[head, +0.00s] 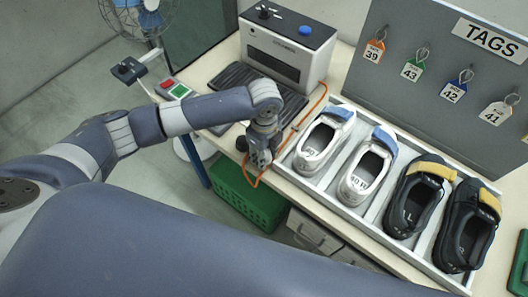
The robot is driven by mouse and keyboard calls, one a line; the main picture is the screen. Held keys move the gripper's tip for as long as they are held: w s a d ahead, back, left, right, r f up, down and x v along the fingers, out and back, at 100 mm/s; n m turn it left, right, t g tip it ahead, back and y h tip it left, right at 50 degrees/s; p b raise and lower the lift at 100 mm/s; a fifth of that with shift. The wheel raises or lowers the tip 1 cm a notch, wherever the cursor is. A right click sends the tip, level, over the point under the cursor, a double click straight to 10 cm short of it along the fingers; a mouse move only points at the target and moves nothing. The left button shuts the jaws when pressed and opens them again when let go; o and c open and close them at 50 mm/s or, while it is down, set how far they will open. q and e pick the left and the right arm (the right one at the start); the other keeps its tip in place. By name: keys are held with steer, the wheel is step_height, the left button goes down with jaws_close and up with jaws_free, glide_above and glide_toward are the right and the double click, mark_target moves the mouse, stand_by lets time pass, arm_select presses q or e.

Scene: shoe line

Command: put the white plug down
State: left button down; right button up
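My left gripper (262,158) points down at the table's near edge, in front of the black conveyor mat and left of the shoe tray. Its fingers are small and dark here, so I cannot tell whether they are open or shut. An orange cord (293,133) runs from beside the machine down to the gripper and loops just below it. I cannot make out the white plug; the gripper may hide it. My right gripper is out of view.
A white machine (288,45) stands behind the black mat (228,78). A compartmented tray (335,193) holds two white and two black shoes. A tag board (430,75) stands behind it. A green crate (248,200) sits below the table edge. A fan and red-green button box (173,89) are left.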

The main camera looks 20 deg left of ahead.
arm_select(q)
steer(key=c, duration=1.1)
jaws_free()
steer(key=shift+f, duration=0.1)
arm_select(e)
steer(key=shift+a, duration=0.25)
arm_select(q)
step_height(320, 180, up, 12)
steer(key=shift+r+b, duration=0.15)
steer(key=shift+b, duration=0.9)
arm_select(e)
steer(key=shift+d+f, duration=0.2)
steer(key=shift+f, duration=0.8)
